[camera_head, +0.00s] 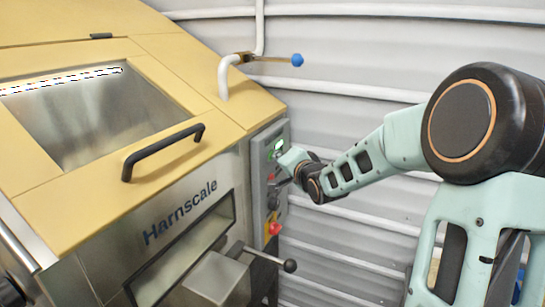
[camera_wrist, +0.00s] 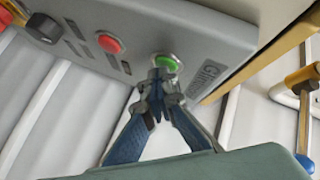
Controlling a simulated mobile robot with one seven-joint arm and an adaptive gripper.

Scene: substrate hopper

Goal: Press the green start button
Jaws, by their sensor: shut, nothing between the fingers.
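The green start button (camera_wrist: 168,63) sits in a metal ring on the grey control panel (camera_wrist: 205,32) in the wrist view. My gripper (camera_wrist: 159,76) is shut and empty, its fingertips together in front of the button. The tips overlap the button's lower left edge; I cannot tell whether they touch it. In the head view, the end of my arm reaches the upper part of the panel (camera_head: 258,160), and a small green patch shows just above it. The fingertips are hard to make out there.
A red button (camera_wrist: 109,42) and a black knob (camera_wrist: 43,28) lie left along the panel in the wrist view. A red emergency stop (camera_head: 275,228) and a black-balled lever (camera_head: 289,265) are lower in the head view. A blue-tipped valve handle (camera_head: 297,60) sticks out above.

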